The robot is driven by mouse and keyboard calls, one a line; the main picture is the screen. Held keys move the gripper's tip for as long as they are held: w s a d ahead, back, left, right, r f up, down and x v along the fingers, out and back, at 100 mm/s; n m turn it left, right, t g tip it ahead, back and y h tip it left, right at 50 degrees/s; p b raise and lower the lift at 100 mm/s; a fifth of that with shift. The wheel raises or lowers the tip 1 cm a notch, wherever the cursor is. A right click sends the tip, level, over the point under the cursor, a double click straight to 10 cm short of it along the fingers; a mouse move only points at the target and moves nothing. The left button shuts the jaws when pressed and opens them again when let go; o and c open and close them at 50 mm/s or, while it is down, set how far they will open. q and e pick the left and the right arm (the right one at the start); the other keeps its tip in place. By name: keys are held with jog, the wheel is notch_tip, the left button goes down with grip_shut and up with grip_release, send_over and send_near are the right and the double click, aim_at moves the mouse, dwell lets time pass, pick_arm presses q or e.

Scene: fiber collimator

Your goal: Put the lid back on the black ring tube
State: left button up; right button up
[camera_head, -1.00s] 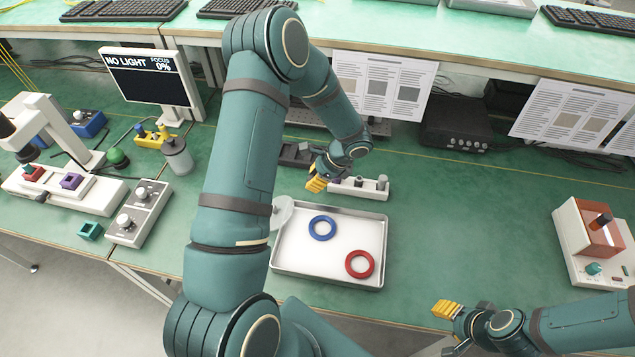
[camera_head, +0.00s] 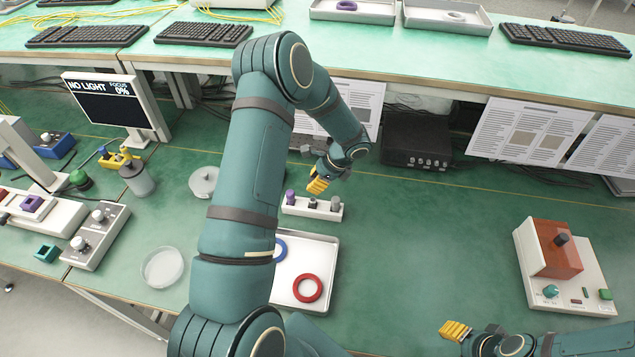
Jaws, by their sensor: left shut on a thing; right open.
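A white holder (camera_head: 327,213) stands just behind the metal tray and carries small upright pieces: one with a purple top (camera_head: 290,197), a short dark one (camera_head: 312,204) in the middle and a grey one (camera_head: 335,203). The middle one looks lower than its neighbours; I cannot make out a ring on it. My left gripper (camera_head: 318,186) is shut above the middle of the holder, pointing down. What it grips is too small or hidden to see, and no loose lid shows clearly. My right gripper (camera_head: 455,331) is open and empty at the front right, far from the holder.
The metal tray (camera_head: 335,262) holds a blue ring (camera_head: 281,249), partly behind my arm, and a red ring (camera_head: 307,288). A red-and-white device (camera_head: 560,262) stands right. The table between is clear.

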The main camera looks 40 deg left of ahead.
aim_at(311, 200)
pick_arm(q)
jog(key=shift+a+f+b, duration=0.1)
jog(key=shift+f+b, duration=0.25)
jog(key=shift+f, duration=0.25)
pick_arm(e)
jog(key=shift+s+a+f, duration=0.1)
jog(key=shift+f, duration=0.25)
pick_arm(q)
jog(key=shift+f+b, duration=0.85)
jog(key=shift+f, duration=0.55)
pick_arm(e)
jog(key=shift+f, duration=1)
pick_arm(q)
jog(key=shift+f+b, duration=0.95)
jog(key=shift+f, duration=0.25)
pick_arm(e)
jog(key=shift+f, duration=1)
jog(key=shift+a, duration=0.1)
pick_arm(q)
jog(key=shift+f+b, duration=0.15)
jog(key=shift+b, duration=0.35)
pick_arm(e)
jog(key=shift+f, duration=0.55)
pick_arm(q)
jog(key=o, duration=1.4)
pick_arm(e)
jog(key=shift+r, duration=0.15)
